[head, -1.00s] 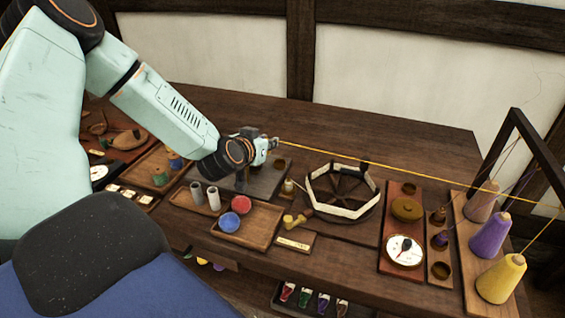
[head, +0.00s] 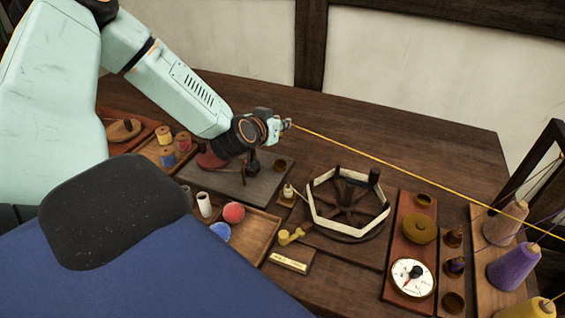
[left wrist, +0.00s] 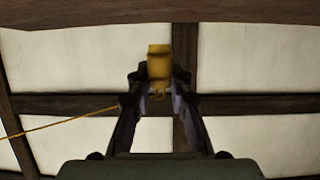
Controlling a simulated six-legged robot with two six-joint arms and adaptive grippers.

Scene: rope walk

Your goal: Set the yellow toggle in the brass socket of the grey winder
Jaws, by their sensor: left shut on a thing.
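My left gripper (head: 286,126) is shut on the yellow toggle, seen best in the left wrist view (left wrist: 159,66), where it stands up between the fingertips. In the head view the toggle is mostly hidden by the gripper. A taut yellow yarn (head: 400,166) runs from it to the right. A flat grey base (head: 222,183), seemingly the grey winder, lies below and nearer, with a reddish-brown disc (head: 211,160) and a small round brass cup (head: 283,165), probably the socket. The gripper appears above the cup, apart from it. My right gripper is not in view.
A skein reel with a pale six-sided rim (head: 316,206) stands right of the base. Farther right are a red board (head: 411,235) with a white dial (head: 412,277) and thread cones (head: 508,269). A wooden tray (head: 258,232) holds red and blue balls. The table's back is clear.

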